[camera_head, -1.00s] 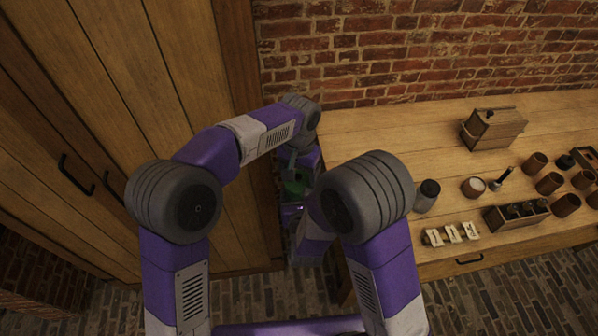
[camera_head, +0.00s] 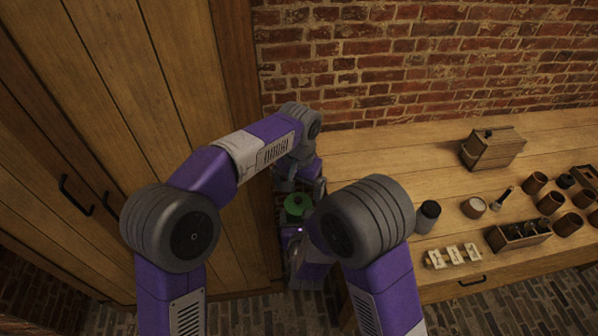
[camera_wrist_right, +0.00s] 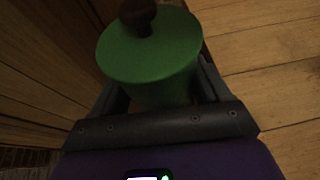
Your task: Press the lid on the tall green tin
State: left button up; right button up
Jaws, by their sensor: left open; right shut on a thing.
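The tall green tin (camera_head: 296,207) stands out between my two arms in the head view, left of the table's end. In the right wrist view the green tin (camera_wrist_right: 165,88) has a flat green lid (camera_wrist_right: 150,52) with a dark knob (camera_wrist_right: 137,18) on top. The lid sits on the tin; I cannot tell whether it is fully down. My right gripper (camera_wrist_right: 160,90) is shut on the tin's body, one finger on each side. My left gripper (camera_head: 303,188) is open and empty, just behind and above the tin, apart from the lid as far as I can tell.
A wooden table (camera_head: 400,155) extends to the right, with a dark jar (camera_head: 428,214), a wooden box (camera_head: 492,150), several brown cups and a divided tray (camera_head: 500,240). A tall wooden cabinet (camera_head: 110,100) closes off the left; a brick wall (camera_head: 420,60) stands behind.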

pick_arm(q)
notch_tip(320, 180, up, 8)
dwell(0.6)
jog(key=a+f, duration=0.4)
jog(key=a, duration=0.7)
jog(key=a+f, duration=0.3)
jog(key=f, duration=0.6)
pick_arm(e)
jog(key=shift+a, duration=0.1)
pick_arm(q)
jog(key=s+f+n+h, duration=0.2)
jog(key=s+f, duration=0.2)
jog(key=f, duration=0.5)
jog(key=s+f+n+h, duration=0.1)
jog(key=s+f, duration=0.2)
jog(key=f, duration=0.7)
jog(key=s+f+n+h, duration=0.1)
jog(key=s+f+n, duration=0.4)
jog(key=s+f, duration=0.4)
jog(key=s, duration=0.5)
jog(key=shift+f+n+t, duration=0.3)
jog(key=shift+f+n, duration=0.1)
